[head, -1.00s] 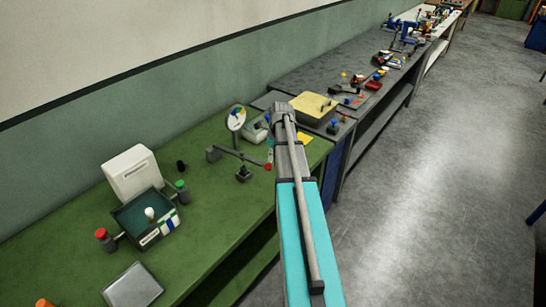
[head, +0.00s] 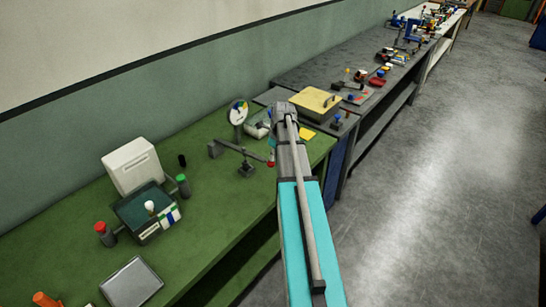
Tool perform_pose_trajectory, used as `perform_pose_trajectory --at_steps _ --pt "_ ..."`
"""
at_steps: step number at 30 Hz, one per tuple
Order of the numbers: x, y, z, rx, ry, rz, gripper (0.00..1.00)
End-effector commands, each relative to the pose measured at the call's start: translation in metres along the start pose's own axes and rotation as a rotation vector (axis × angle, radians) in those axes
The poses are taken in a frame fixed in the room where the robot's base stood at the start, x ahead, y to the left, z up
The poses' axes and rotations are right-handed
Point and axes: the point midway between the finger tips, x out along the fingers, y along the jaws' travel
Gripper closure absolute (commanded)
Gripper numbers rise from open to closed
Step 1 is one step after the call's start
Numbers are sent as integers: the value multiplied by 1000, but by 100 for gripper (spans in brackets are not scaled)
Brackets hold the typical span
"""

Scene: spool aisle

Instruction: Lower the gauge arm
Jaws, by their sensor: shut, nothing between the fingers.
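The gauge arm (head: 238,150) is a thin dark grey bar on a small dark stand (head: 247,169) on the green bench. A grey block (head: 214,150) is at its left end and a red knob (head: 271,163) at its right end. The bar slants down to the right in the picture. The knob is just left of my own arm, which rises from the bottom of the view. My gripper cannot be made out; my arm hides the area behind it. I cannot tell whether anything touches the knob.
A round dial (head: 238,112) with coloured sectors stands behind the bar. A white box (head: 131,165) and a dark green box (head: 146,213) stand to the left on the green bench (head: 205,205). A yellow-topped box (head: 316,102) is beyond my arm. The floor at right is clear.

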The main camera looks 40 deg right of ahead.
Motion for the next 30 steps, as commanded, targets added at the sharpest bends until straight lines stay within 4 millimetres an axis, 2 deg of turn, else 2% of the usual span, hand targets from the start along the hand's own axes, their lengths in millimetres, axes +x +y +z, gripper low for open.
perform_pose_trajectory --at_steps 15,30 --pt "41 -8 -11 -21 -116 0 100" --pt "46 -7 -14 -27 -131 1 100"
